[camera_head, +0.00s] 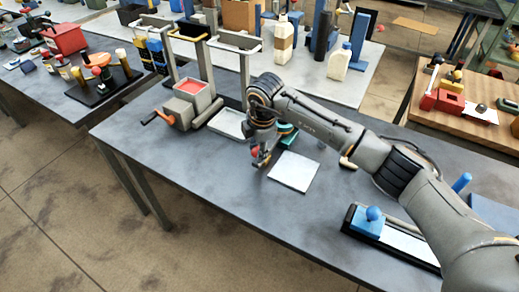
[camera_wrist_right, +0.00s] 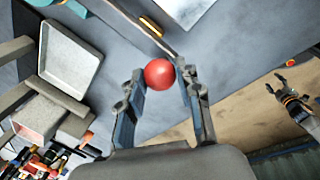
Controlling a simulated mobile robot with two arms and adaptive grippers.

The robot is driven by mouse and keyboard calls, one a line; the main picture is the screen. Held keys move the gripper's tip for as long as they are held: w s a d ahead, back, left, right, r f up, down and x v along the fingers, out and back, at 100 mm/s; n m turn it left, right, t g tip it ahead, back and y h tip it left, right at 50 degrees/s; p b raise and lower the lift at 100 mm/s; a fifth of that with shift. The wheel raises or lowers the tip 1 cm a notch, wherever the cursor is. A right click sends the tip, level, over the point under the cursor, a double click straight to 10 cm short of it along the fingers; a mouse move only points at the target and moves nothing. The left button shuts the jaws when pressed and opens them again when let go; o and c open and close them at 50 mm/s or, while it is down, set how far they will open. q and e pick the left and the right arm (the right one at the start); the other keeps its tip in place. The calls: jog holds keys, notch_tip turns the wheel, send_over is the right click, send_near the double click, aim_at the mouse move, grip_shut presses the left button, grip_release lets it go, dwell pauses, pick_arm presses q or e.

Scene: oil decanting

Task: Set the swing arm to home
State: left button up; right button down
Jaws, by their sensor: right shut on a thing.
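The swing arm's red ball knob (camera_head: 254,152) shows at my right gripper (camera_head: 261,157) in the head view. In the right wrist view the red knob (camera_wrist_right: 159,73) sits between the two fingers of my right gripper (camera_wrist_right: 160,80), which is shut on it. A thin dark bar (camera_wrist_right: 136,25) with an orange mark runs up and left from near the knob. A teal part (camera_head: 286,135) shows behind the gripper; my arm hides much of the mechanism. My left gripper (camera_wrist_right: 284,90) shows at the right of the wrist view, apart from the table, with its fingers spread and empty.
A flat white plate (camera_head: 294,172) lies right of the gripper. A grey tray (camera_head: 231,124) and a grey box with an orange crank (camera_head: 185,104) stand to the left. A blue-knobbed slide (camera_head: 373,215) is at the front right. The front table surface is clear.

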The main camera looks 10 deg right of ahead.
jog(key=shift+a+r, duration=0.1)
jog(key=c, duration=1.1)
grip_release()
jog(key=shift+o, duration=0.9)
jog(key=shift+w+a, duration=0.1)
jog(key=shift+w, duration=0.05)
jog(key=shift+r, duration=0.15)
notch_tip(320, 180, up, 11)
jog(key=s, duration=0.2)
jog(key=shift+d+r, duration=0.15)
jog(key=shift+d, duration=0.2)
jog(key=shift+s, duration=0.1)
